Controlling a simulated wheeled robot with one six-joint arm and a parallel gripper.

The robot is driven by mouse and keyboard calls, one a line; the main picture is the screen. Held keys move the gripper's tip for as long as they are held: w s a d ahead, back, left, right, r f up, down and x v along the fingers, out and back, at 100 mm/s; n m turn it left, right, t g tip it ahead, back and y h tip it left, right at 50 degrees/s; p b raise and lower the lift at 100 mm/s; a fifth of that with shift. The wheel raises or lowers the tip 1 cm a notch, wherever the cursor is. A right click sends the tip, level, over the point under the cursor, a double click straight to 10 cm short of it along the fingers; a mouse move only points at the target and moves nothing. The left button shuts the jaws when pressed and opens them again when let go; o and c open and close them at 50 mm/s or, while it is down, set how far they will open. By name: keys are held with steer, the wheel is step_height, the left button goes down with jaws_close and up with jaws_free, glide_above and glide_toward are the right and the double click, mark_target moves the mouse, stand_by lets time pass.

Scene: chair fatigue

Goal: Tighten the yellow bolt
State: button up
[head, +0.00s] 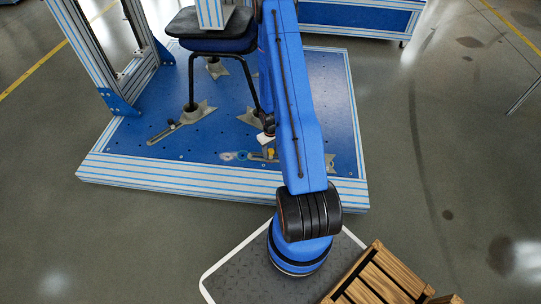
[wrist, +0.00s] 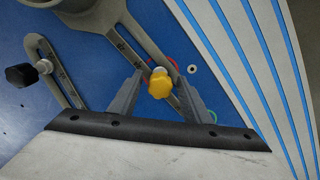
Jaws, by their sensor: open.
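The yellow bolt (wrist: 159,87) has a lobed knob head and sits on a slotted grey metal clamp bar (wrist: 125,42) in the wrist view. My gripper (wrist: 159,80) is open, with one finger on each side of the yellow head. I cannot tell whether either finger touches it. In the head view the yellow bolt (head: 270,153) shows small at the front of the blue platform, beside my gripper (head: 264,145), which my arm partly hides.
A black knob (wrist: 20,75) sits on another slotted bar to the left. The blue platform (head: 150,157) has a raised striped front edge and carries a black chair (head: 211,40) on metal feet. A wooden crate (head: 378,278) stands at the lower right.

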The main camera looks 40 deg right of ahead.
steer(key=shift+c, duration=0.4)
steer(key=c, duration=0.9)
steer(key=m, duration=0.3)
steer(key=shift+m, duration=0.3)
steer(key=shift+c, duration=0.2)
steer(key=m, duration=0.4)
steer(key=shift+m, duration=0.3)
steer(key=m, duration=0.3)
steer(key=shift+m, duration=0.3)
